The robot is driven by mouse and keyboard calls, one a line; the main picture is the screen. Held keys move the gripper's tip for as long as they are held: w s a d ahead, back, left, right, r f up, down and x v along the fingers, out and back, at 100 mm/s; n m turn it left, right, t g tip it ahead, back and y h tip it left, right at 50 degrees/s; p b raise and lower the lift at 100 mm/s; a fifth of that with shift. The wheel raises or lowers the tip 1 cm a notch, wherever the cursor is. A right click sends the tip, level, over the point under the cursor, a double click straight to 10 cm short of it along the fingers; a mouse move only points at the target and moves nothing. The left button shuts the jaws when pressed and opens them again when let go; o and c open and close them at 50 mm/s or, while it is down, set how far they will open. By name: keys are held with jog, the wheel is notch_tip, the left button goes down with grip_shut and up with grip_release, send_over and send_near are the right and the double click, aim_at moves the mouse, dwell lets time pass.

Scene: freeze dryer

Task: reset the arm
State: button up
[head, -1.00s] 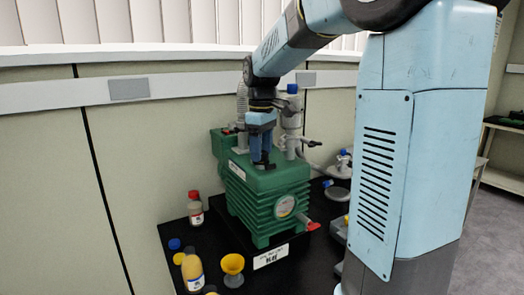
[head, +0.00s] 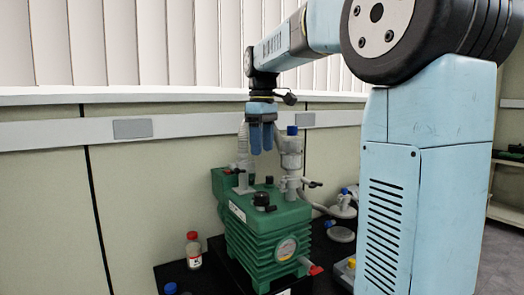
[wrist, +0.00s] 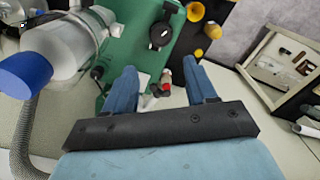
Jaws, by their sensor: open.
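My gripper (head: 261,140) hangs pointing down above the green pump (head: 268,232) in the head view, clear of its top. In the wrist view my gripper (wrist: 165,80) is open, with two blue fingers apart and nothing between them. Below the fingers the green pump (wrist: 118,42) shows with a black knob on top. That black knob (head: 262,199) also shows in the head view. A clear cylinder with a blue cap (wrist: 25,75) stands close beside my gripper in the wrist view; its blue cap (head: 292,130) is just right of the fingers in the head view.
A red-capped bottle (head: 193,250) stands left of the pump on the black bench. A wall rail (head: 180,126) runs behind. Flasks with blue caps (head: 345,200) stand at the right. Space above my gripper looks clear.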

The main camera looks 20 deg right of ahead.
dwell(0.4)
jog(key=s+f+m+t, duration=0.2)
jog(key=s+f+m, duration=0.2)
jog(key=s+f, duration=0.3)
jog(key=s+f+m+t, duration=0.3)
jog(key=s+f, duration=0.4)
jog(key=s, duration=0.9)
jog(key=shift+s+a+f+m+t, duration=0.15)
jog(key=shift+s+f+m+t, duration=0.2)
jog(key=shift+m, duration=0.45)
